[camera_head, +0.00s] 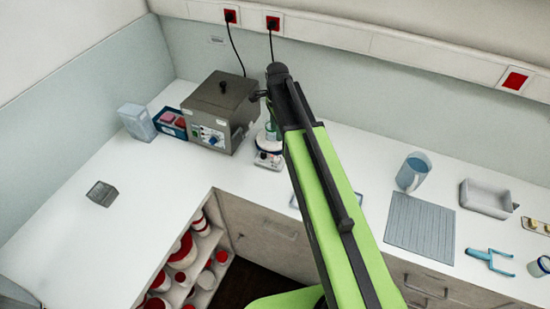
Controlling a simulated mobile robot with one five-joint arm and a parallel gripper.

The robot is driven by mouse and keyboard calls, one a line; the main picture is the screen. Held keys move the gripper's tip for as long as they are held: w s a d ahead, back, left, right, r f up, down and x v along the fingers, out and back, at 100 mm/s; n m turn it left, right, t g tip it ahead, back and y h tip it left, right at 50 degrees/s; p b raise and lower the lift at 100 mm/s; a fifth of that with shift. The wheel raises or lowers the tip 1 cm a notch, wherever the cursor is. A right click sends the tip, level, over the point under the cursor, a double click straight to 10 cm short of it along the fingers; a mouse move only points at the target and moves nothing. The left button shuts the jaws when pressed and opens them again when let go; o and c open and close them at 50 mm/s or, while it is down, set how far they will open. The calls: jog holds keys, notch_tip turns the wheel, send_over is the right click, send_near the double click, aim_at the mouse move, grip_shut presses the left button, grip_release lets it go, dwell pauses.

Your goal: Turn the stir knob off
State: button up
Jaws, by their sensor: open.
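The stirrer (268,152) is a small white hotplate unit on the bench, right of a grey metal box. A small beaker (271,132) stands on its round plate. Its small knobs (264,157) are on the front face; which is the stir knob and how it is turned are too small to tell. My green and black arm reaches up past the stirrer's right side and hides part of it. My gripper (261,97), dark and small in the picture, is by the arm's far end, above and behind the stirrer, apart from the knobs. It is open and empty.
The grey box (222,112) with dials stands close left of the stirrer. A blue box (171,122) and a clear container (138,122) are further left. Right of my arm are a jug (413,171), ridged mat (420,226) and tray (486,198). Bench front left is mostly clear.

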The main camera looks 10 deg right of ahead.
aim_at(276, 158)
notch_tip(276, 158, down, 16)
jog(key=b, duration=1.5)
jog(key=shift+r, duration=0.1)
grip_shut()
jog(key=shift+a, duration=0.15)
